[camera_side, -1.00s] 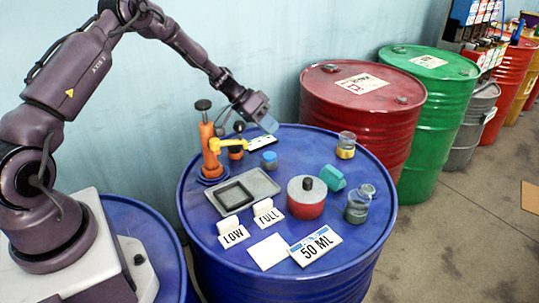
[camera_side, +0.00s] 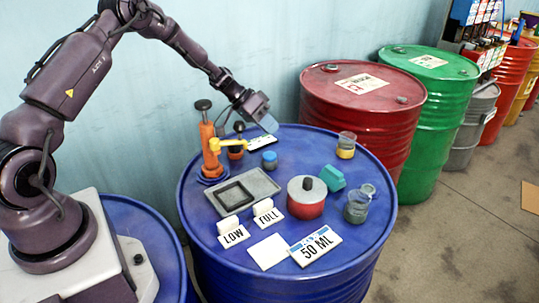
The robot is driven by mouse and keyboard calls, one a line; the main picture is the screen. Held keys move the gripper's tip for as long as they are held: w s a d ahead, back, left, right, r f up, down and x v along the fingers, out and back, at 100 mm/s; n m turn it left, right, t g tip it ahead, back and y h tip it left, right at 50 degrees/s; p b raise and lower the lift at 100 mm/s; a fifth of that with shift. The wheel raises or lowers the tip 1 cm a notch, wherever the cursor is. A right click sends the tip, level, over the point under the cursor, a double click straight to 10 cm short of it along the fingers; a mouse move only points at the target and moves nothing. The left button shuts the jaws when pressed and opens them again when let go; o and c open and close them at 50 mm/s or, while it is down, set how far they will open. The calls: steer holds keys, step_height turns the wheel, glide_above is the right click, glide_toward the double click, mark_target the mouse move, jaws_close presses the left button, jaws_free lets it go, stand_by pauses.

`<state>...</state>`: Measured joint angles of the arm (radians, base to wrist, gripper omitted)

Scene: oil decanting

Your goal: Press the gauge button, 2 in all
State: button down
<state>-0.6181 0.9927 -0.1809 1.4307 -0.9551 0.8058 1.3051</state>
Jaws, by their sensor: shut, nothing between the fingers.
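My gripper (camera_side: 268,124) is shut and empty, pointing down over the back of the blue drum top (camera_side: 350,245). Its tip shows just above and to the right of a small white panel with dark marks (camera_side: 262,143); I cannot tell whether they touch. No part is clearly readable as the gauge button. Small round candidates are a blue-topped piece (camera_side: 270,161), an orange piece with a dark knob (camera_side: 236,150), and a red-and-white canister with a black knob (camera_side: 306,197). My gripper is apart from these three.
A grey tray (camera_side: 262,186), LOW (camera_side: 233,235) and FULL (camera_side: 268,218) signs and a 50 ML card (camera_side: 316,246) lie in front. Glass jars (camera_side: 346,146) (camera_side: 357,207) and a teal piece (camera_side: 331,180) stand right.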

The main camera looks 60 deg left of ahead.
mark_target(269, 154)
stand_by(0.3)
step_height(269, 154, up, 4)
steer(key=shift+f, duration=0.1)
stand_by(0.3)
steer(key=shift+f, duration=4.4)
steer(key=shift+f, duration=0.1)
steer(key=shift+f, duration=0.3)
